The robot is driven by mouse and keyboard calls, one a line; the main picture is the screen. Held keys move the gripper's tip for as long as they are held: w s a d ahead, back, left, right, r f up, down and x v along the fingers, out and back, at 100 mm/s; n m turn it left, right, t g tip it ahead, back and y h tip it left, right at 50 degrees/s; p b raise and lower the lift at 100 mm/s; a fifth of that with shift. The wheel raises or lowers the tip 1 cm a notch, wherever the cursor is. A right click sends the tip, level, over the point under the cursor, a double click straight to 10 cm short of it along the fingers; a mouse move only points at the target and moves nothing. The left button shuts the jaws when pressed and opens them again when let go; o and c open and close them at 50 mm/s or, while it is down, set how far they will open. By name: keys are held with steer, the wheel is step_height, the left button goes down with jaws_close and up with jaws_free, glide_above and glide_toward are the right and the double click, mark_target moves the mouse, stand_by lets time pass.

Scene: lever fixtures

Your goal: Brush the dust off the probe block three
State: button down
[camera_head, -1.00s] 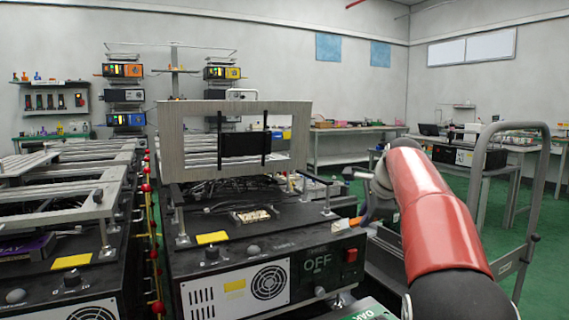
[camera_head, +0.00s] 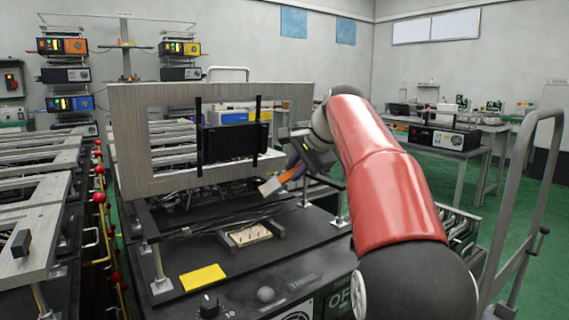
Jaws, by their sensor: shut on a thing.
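A pale probe block (camera_head: 247,235) with small dark marks sits in the black top of the test fixture (camera_head: 315,240), below the raised frame. I cannot read a number on it. My gripper (camera_head: 300,165) is shut on a brush (camera_head: 285,178) with an orange and blue handle. The brush's pale tip (camera_head: 269,187) points down and left. It appears above the block and a little to its right, apart from it. The gripper's fingers are small and partly hidden by my arm.
A grey upright frame (camera_head: 130,150) with a black box (camera_head: 232,143) rises behind the block. Thin posts stand at the fixture's corners. A yellow label (camera_head: 203,277) lies in front. Another fixture row (camera_head: 35,220) is at left, and a metal cart rail (camera_head: 515,190) at right.

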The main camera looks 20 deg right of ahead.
steer(key=shift+s+d, duration=0.1)
steer(key=shift+s, duration=0.05)
step_height(320, 180, down, 7)
steer(key=b, duration=0.5)
stand_by(0.4)
steer(key=shift+f+b, duration=0.6)
steer(key=shift+f, duration=0.15)
stand_by(0.5)
